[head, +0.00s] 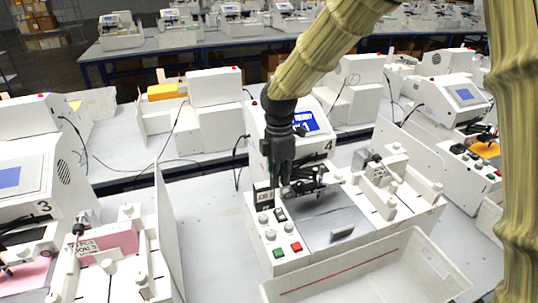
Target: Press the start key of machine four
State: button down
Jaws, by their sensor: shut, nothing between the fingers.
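Machine four (342,222) stands in the middle of the head view, with the number 4 beside its blue screen (307,122). Its white control panel (262,239) carries a green key (279,253) and a red key (296,246) side by side at the front, with round knobs and a dark switch behind them. Which key is marked start is too small to read. My gripper (284,184) is shut and empty, pointing down over the back of the machine near its pen carriage. It is behind and above the green key; whether it touches the machine is unclear.
A white open tray (440,262) stands in front of machine four. Machine three (22,180) is at the left, and another machine (465,120) is at the right. White divider panels stand between them. The table left of machine four is bare.

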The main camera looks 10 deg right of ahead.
aim_at(278, 252)
jog(key=k, duration=1.5)
